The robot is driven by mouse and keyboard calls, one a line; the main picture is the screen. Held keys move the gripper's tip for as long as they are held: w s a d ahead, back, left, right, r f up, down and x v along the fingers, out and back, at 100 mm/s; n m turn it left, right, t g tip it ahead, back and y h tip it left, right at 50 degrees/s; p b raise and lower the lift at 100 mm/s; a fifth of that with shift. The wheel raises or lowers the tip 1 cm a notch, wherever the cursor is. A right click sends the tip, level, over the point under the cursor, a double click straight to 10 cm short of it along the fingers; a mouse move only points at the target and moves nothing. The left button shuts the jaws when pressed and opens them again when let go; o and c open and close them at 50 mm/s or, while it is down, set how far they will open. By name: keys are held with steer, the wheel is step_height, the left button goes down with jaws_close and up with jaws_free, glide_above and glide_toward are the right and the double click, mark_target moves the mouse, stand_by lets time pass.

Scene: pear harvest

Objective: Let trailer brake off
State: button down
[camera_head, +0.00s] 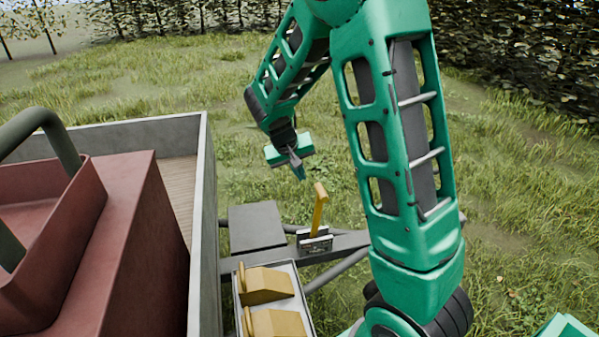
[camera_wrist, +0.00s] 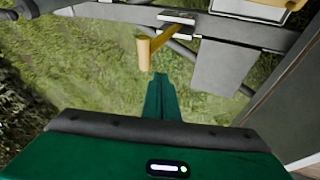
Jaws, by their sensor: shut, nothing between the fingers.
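The trailer brake is a yellow lever (camera_head: 319,207) standing up, tilted slightly, from a dark slotted bracket (camera_head: 314,241) on the trailer's drawbar.
A tray (camera_head: 309,308) with yellow blocks (camera_head: 268,284) sits by the drawbar. A dark flat box (camera_head: 257,226) lies left of the lever. Grass is open behind; a hedge (camera_head: 520,50) stands at back right.

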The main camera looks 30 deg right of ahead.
steer(key=d+f, duration=0.5)
steer(key=f, duration=0.2)
steer(key=shift+w+d+f, duration=0.15)
steer(key=shift+d+f, duration=0.2)
